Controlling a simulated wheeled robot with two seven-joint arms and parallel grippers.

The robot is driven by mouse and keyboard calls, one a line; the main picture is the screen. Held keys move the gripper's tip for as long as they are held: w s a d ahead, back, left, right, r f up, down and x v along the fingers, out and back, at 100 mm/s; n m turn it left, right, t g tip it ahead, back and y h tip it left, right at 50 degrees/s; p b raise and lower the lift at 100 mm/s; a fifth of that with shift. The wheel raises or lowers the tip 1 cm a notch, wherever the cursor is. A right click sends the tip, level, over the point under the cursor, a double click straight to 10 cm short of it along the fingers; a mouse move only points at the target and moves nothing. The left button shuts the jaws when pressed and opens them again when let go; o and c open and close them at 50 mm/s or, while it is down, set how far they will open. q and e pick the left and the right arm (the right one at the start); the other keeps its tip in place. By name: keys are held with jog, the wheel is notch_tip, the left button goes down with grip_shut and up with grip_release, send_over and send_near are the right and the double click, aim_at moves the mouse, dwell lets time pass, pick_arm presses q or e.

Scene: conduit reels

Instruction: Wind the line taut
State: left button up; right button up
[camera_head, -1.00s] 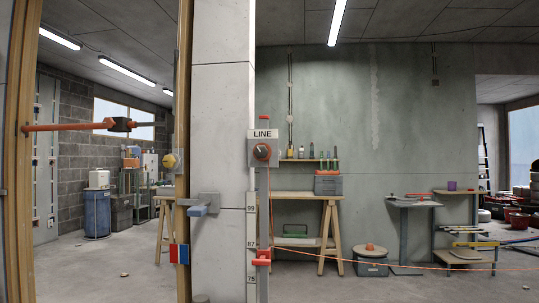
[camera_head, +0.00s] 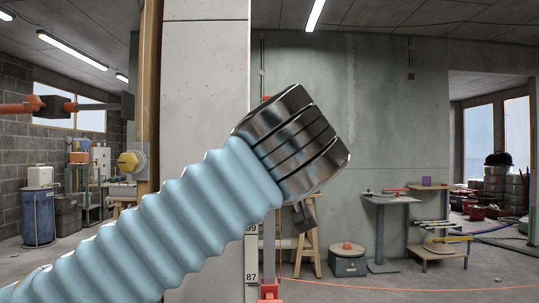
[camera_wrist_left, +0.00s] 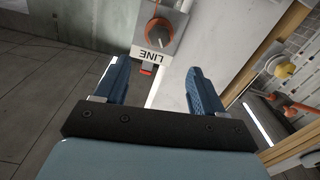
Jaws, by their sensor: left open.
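In the left wrist view, a grey box with a round dark and orange knob (camera_wrist_left: 158,32) sits on the pale pillar, upside down in the picture. Its LINE label (camera_wrist_left: 152,57) is on the near side. My left gripper (camera_wrist_left: 158,82) is open and empty, its two blue fingers pointing toward the box and apart from the knob. In the head view my ribbed blue left arm and metal wrist hide the box and label. The thin orange line (camera_head: 400,287) runs low to the right. My right gripper is not in view.
A red bracket (camera_head: 268,291) is low on the pillar's scale strip. A yellow knob (camera_head: 128,161) is on the wooden post at left, near an orange bar (camera_head: 20,107). A grey box (camera_head: 348,263) and small tables (camera_head: 388,200) stand at right; the floor between is open.

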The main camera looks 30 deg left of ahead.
pick_arm(q)
jog(key=p+x, duration=0.2)
jog(key=x, duration=1.1)
jog(key=shift+w, duration=0.3)
jog(key=c, duration=1.1)
jog(key=shift+o, duration=0.2)
